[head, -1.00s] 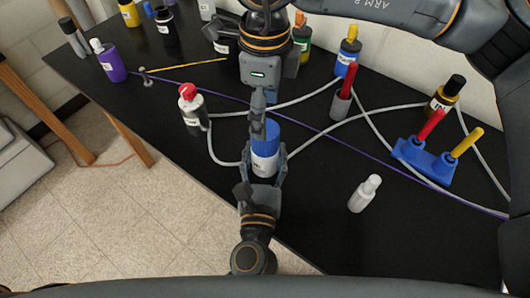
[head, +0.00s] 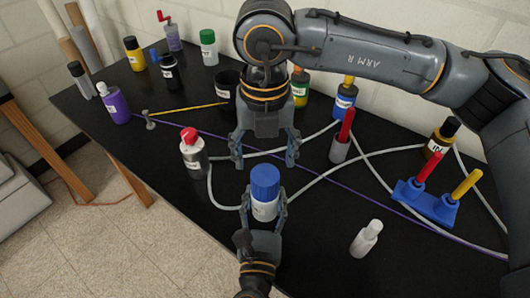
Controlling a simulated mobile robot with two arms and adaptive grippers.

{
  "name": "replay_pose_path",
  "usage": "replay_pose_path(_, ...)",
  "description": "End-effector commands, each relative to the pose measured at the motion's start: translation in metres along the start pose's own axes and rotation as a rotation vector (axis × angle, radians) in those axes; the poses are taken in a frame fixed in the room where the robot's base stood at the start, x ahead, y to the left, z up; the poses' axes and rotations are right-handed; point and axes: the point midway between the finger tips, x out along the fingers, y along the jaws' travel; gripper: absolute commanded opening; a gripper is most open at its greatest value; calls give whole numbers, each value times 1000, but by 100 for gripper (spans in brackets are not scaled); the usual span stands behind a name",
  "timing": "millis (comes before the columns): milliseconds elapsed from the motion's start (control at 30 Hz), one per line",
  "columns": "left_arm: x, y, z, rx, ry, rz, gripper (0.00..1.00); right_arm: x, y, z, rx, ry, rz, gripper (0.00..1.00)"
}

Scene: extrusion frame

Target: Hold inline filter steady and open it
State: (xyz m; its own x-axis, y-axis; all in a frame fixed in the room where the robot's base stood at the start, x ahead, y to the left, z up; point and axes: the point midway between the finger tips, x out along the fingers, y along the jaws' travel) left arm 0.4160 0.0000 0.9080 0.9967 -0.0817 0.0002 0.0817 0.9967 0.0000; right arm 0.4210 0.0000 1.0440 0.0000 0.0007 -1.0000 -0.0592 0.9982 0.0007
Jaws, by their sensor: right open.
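The inline filter (head: 265,208) has a white body with a label and a blue cap (head: 265,182) on top. It stands upright near the front edge of the black table, with a grey hose at each side. My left gripper (head: 265,214) comes in from the bottom and is shut around the white body, one finger on each side. My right gripper (head: 264,160) is open and empty, pointing down behind and above the blue cap, apart from it. The filter's lower part is partly hidden by the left gripper.
A red-capped bottle (head: 194,155) stands left of the filter, and a white bottle (head: 366,239) stands to its right. A blue holder with red and yellow handles (head: 423,203) is farther right. Several bottles line the back. Grey hoses and a purple line (head: 330,172) cross the table (head: 310,245).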

Motion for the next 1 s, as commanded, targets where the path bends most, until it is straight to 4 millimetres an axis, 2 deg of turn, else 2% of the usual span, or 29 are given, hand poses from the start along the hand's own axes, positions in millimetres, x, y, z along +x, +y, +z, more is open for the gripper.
replay_pose_path(100, 0, 0, 0, 0, 1, 0, 0, 0, 0, 0, 155, 1, 0, 71)
replay_pose_path(200, 0, 0, -1, 0, 1, 0, 0, 0, 0, 0, 240, 1, -1, 71)
replay_pose_path(367, 0, 0, -1, 0, 1, 0, 0, 6, 0, 0, 295, 1, -1, 71)
replay_pose_path(800, 0, 0, -1, 0, 1, 0, 0, 67, -1, 0, 297, 3, -2, 71)
replay_pose_path(1000, 0, 0, -1, 0, 1, 0, 0, 80, -1, 0, 296, 1, -1, 71)
